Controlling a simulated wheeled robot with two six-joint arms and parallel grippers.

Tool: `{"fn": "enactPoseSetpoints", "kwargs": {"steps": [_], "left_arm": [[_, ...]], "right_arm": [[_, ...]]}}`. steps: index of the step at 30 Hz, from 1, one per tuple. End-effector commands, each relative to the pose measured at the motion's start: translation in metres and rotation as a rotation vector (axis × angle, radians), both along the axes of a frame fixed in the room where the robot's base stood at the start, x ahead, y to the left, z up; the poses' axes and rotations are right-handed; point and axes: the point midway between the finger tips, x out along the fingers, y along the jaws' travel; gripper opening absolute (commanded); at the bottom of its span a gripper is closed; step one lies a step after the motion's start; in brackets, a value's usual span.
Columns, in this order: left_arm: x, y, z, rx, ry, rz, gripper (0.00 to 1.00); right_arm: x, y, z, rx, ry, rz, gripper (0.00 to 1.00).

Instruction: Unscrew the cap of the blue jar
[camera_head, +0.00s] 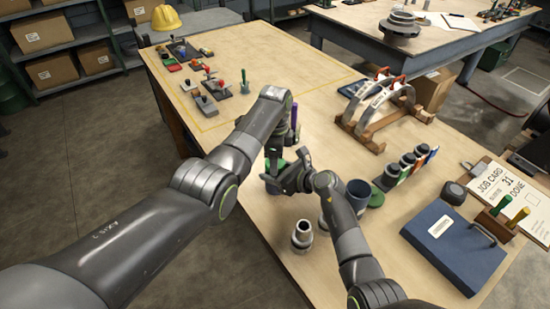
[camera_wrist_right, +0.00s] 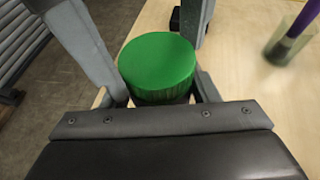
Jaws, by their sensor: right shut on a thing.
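A green ribbed cap (camera_wrist_right: 157,66) sits between the fingers of my right gripper (camera_wrist_right: 150,75) in the right wrist view. The fingers are closed on its sides. In the head view my right gripper (camera_head: 290,178) is low over the table, with green (camera_head: 272,187) showing beside it; the body under the cap is mostly hidden. My left gripper (camera_head: 276,155) points down close by; its fingertips are partly hidden and I cannot tell its opening. A dark blue cylindrical jar (camera_head: 357,190) stands just right of my right arm, beside a green disc (camera_head: 377,198).
A metal fitting (camera_head: 302,234) stands near the front edge. A purple-handled item (camera_head: 294,116) is behind my grippers. A wooden rack (camera_head: 372,127), several small jars (camera_head: 405,165), a blue case (camera_head: 453,245) and a clipboard (camera_head: 478,170) fill the right side. The table's far middle is clear.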

Motion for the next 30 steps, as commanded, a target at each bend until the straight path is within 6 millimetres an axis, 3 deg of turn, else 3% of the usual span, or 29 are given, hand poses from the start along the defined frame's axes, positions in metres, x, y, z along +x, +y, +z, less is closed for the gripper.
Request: {"fn": "enactPoseSetpoints", "kwargs": {"steps": [3, 11, 21, 30], "left_arm": [[-0.001, 0.000, 0.000, 0.000, 0.002, -0.001, 0.73], [-0.002, 0.000, 0.000, 0.000, 0.006, -0.002, 0.73], [0.000, 0.000, 0.041, 0.000, 0.002, -0.001, 0.73], [0.000, 0.000, 0.050, 0.000, 0.002, -0.106, 0.70]], "right_arm": [[0.000, 0.000, 0.001, 0.001, 0.000, 0.000, 0.00], [0.000, 0.000, 0.001, 0.003, 0.000, -0.001, 0.00], [0.000, 0.000, 0.001, 0.002, -0.001, -0.001, 0.00], [0.000, 0.000, 0.001, 0.002, -0.001, 0.000, 0.00]]}}
